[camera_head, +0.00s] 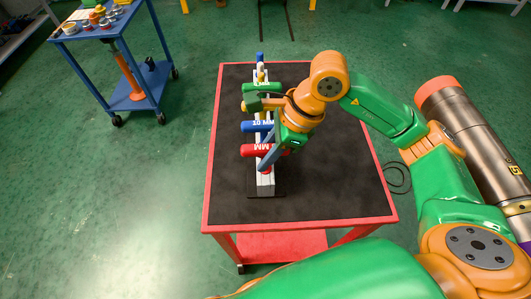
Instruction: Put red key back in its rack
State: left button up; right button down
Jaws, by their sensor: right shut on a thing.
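A narrow pale rack (265,187) stands upright on a dark base on the black table top. The red key (250,150) lies crosswise at the rack's near end, its handle pointing left with white lettering. My right gripper (268,160) reaches down from the right and is shut at the red key; its fingers and wrist hide the key's right part and some of the rack. I cannot tell how deep the key sits in the rack. My left gripper is not in view.
The red-edged table (345,200) is bare around the rack. A blue cart (135,90) stands at the upper left.

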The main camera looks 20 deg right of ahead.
jog(key=c, duration=0.6)
grip_release()
jog(key=v, duration=0.6)
jog(key=shift+d+r+b, duration=0.15)
jog(key=shift+r+b, duration=0.05)
jog(key=shift+b, duration=0.15)
jog(key=shift+s+d+r, duration=0.1)
jog(key=shift+r, duration=0.15)
